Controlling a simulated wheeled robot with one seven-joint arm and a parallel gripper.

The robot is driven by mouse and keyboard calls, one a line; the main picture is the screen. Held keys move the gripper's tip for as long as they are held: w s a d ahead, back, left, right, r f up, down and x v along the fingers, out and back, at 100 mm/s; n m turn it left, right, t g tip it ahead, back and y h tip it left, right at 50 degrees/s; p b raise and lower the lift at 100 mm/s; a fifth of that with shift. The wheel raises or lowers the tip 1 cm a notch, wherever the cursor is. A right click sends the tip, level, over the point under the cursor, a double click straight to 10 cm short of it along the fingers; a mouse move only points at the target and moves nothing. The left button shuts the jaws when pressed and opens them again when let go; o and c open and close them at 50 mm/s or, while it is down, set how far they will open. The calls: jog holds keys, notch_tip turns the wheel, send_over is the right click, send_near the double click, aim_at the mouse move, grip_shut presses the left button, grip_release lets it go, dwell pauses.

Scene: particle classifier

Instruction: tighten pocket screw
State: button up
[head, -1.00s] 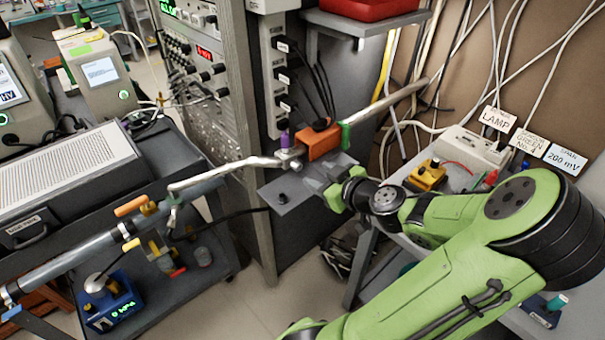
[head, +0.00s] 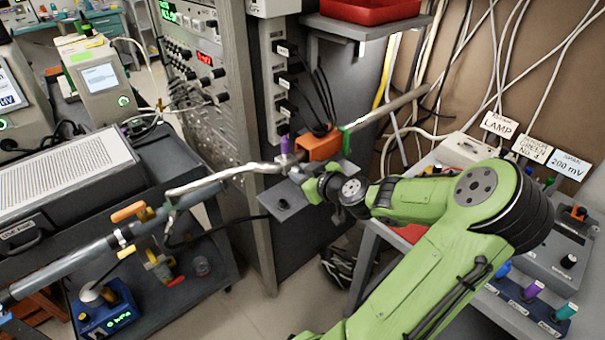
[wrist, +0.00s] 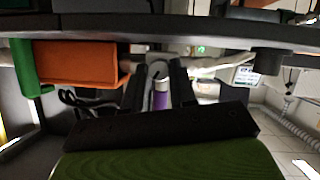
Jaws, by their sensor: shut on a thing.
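The purple-headed screw (head: 284,143) stands on a small metal block beside the orange box (head: 319,146), on the pipe line. In the wrist view the purple screw (wrist: 160,98) sits between the two dark fingers of my gripper (wrist: 159,84), below a round silvery part. My gripper (head: 310,182) shows in the head view just below and right of the metal block; its fingertips are largely hidden there. The jaws are closed in around the screw. The orange box also shows at left in the wrist view (wrist: 75,63).
A grey plate (head: 290,200) with a dark knob lies just below my gripper. A bent silvery tube (head: 215,178) runs left from the block. A tall instrument rack (head: 205,85) stands behind. A red tray (head: 385,8) sits on a shelf above right.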

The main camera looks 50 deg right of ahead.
jog(key=shift+m+p, duration=0.3)
grip_shut()
jog(key=shift+d+r+m+y+p, duration=0.15)
jog(key=shift+m+y+p, duration=0.45)
jog(key=shift+p, duration=0.15)
jog(key=shift+d+m+t+y+p, duration=0.15)
jog(key=shift+m+t+y+p, duration=0.25)
jog(key=shift+m+y+p, duration=0.65)
jog(key=m+p, duration=0.1)
jog(key=m+y+p, duration=0.1)
jog(key=m+t+y+p, duration=0.1)
jog(key=m, duration=0.1)
jog(key=shift+s+d+f, duration=0.1)
jog(key=shift+d+f, duration=0.1)
jog(key=shift+f, duration=0.05)
jog(key=shift+m, duration=0.25)
jog(key=o, duration=0.9)
grip_release()
jog(key=shift+o, duration=0.2)
jog(key=shift+s+f, duration=0.1)
jog(key=shift+f, duration=0.05)
